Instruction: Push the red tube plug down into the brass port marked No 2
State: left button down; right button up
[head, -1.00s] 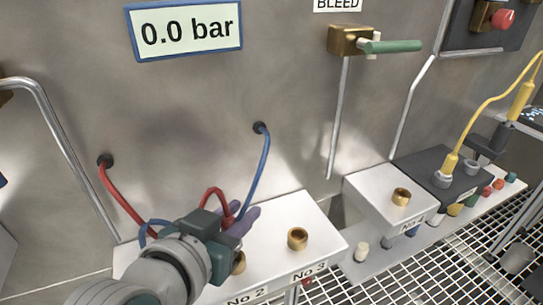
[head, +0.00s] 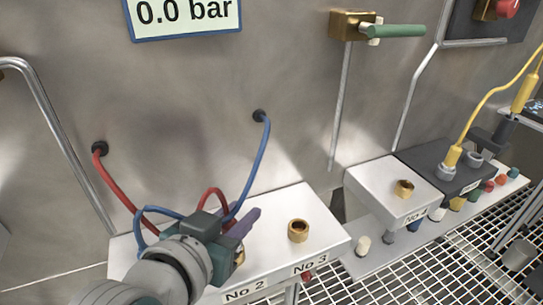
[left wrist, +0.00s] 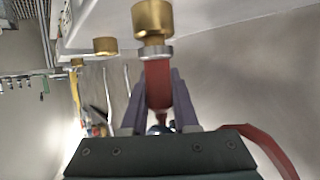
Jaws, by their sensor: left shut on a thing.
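My left gripper (head: 240,228) is over the white block (head: 270,208), at the port behind the No 2 label (head: 245,293). In the left wrist view its purple fingers (left wrist: 158,90) are shut on the red plug (left wrist: 158,80). The plug's silver collar (left wrist: 153,52) is in line with the mouth of a brass port (left wrist: 153,20) and appears to meet it. I cannot tell how deep the plug sits. In the head view the gripper hides the plug and most of the No 2 port (head: 240,257). My right gripper is not in view.
The empty brass No 3 port (head: 298,231) stands just right of the gripper. A red tube (head: 120,190) and a blue tube (head: 262,160) run from the wall to around the gripper. A smaller white block (head: 385,185) with a brass port stands further right.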

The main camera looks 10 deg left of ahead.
aim_at(225, 232)
pick_arm(q)
jog(key=shift+f, duration=0.4)
jog(key=c, duration=0.6)
grip_release()
jog(key=p+v, duration=0.2)
jog(key=v, duration=0.7)
jog(key=shift+w+r+p, duration=0.1)
jog(key=shift+p, duration=0.2)
jog(key=shift+s+a+r, duration=0.1)
jog(key=shift+s+r, duration=0.1)
jog(key=shift+s, duration=0.35)
